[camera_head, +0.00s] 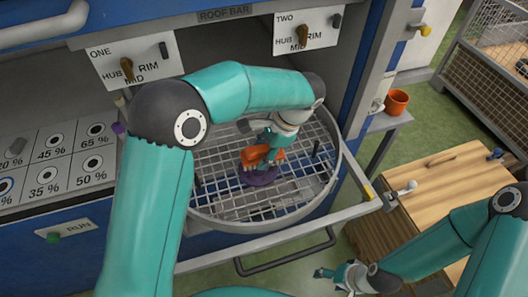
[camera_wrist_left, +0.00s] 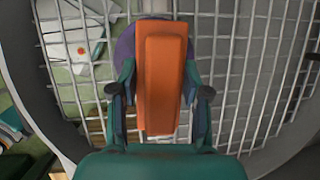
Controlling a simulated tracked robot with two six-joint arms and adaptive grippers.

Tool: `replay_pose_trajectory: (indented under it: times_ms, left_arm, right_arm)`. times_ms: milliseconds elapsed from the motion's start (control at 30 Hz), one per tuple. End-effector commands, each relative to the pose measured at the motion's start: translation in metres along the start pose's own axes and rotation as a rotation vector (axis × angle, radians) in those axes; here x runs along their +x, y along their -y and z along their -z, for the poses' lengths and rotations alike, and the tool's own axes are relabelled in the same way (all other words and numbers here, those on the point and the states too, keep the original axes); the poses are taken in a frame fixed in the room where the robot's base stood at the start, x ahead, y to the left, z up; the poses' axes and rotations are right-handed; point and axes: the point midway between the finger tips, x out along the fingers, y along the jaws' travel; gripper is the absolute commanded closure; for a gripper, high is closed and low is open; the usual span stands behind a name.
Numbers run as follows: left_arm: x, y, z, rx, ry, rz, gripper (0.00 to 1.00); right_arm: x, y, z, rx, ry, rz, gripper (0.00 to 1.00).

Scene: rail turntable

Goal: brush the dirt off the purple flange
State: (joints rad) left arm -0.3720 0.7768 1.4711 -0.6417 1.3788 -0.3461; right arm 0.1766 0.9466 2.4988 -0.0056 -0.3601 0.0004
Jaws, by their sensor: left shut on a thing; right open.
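The purple flange (camera_head: 262,178) lies on the wire grid of the round basket (camera_head: 225,222). In the left wrist view the flange (camera_wrist_left: 125,46) shows only partly, behind an orange brush (camera_wrist_left: 163,80). My left gripper (camera_head: 266,148) is shut on the brush, which also shows in the head view (camera_head: 252,157). The brush is directly over the flange; I cannot tell whether its underside touches it. Bristles and dirt cannot be made out. My right gripper (camera_head: 340,276) is open and empty, low in front of the wooden cabinet.
Dark upright pegs (camera_head: 316,150) stand in the basket. A pull-out frame with a handle (camera_head: 285,252) runs in front of it. Panels ONE (camera_head: 128,60) and TWO (camera_head: 306,28) hang above. A wooden cabinet (camera_head: 445,185) and an orange mug (camera_head: 396,102) are at right.

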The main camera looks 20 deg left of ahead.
Motion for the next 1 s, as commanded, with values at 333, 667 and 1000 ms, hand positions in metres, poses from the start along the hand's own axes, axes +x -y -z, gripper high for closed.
replay_pose_trajectory:
  times_ms: [333,667,1000]
  left_arm:
    - [0.012,-0.004,-0.029,0.001,0.003,-0.001,0.81]
    - [0.007,-0.003,-0.025,0.003,0.003,0.000,0.81]
    - [-0.003,0.000,0.004,0.002,0.003,-0.001,0.81]
  right_arm:
    - [0.012,-0.004,0.000,0.000,0.000,0.000,0.33]
    - [0.005,-0.002,0.000,0.000,0.000,0.000,0.33]
    - [-0.013,0.005,0.000,0.000,0.000,0.000,0.33]
